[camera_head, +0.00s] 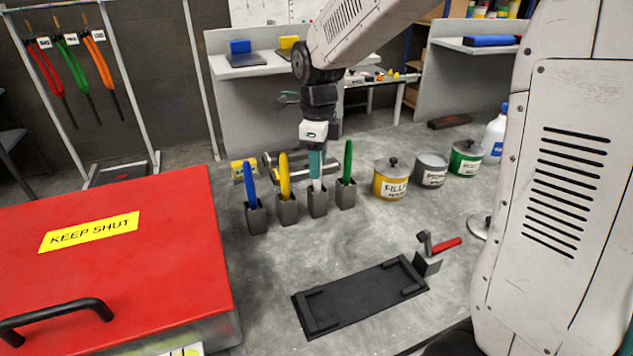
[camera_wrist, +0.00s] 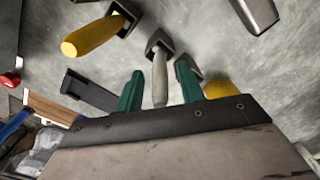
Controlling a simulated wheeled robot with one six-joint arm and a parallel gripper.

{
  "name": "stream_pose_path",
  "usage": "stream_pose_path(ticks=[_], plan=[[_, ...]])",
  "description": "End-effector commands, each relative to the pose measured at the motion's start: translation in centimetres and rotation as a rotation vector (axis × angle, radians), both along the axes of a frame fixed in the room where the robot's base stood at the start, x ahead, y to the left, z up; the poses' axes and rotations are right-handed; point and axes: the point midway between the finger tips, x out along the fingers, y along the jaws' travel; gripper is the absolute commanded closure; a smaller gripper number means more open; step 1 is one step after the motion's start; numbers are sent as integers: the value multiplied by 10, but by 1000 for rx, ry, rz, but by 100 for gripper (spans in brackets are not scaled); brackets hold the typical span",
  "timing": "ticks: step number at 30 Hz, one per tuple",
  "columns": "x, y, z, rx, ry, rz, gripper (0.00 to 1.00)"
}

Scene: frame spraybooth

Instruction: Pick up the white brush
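The white brush (camera_wrist: 160,78) stands upright in a dark grey holder (camera_head: 317,203), third from the left in a row. In the wrist view its pale handle lies between the two teal fingers of my gripper (camera_wrist: 159,90), with a gap on each side. The fingers are open and do not appear to touch it. In the head view my gripper (camera_head: 316,165) points down over this holder and hides most of the brush. A yellow brush (camera_head: 284,176) and a blue brush (camera_head: 250,184) stand to its left, a green brush (camera_head: 347,162) to its right.
Labelled tins, one yellow (camera_head: 391,182), stand right of the brushes. A red box (camera_head: 140,265) marked KEEP SHUT fills the left. The grey bench between is clear.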

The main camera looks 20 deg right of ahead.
Motion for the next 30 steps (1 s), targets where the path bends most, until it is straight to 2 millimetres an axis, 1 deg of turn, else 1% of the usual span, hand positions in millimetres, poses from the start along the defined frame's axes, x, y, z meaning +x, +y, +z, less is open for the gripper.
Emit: stream_pose_path(ticks=[1,2,3,4,14,17,24,27,30], plan=[[0,0,0,0,0,0,77],[0,0,0,0,0,0,85],[0,0,0,0,0,0,97],[0,0,0,0,0,0,100],[0,0,3,0,-1,0,100],[1,0,15,0,-5,0,100],[1,0,63,0,-5,0,100],[1,0,80,1,-4,0,100],[1,0,93,0,-3,0,100]])
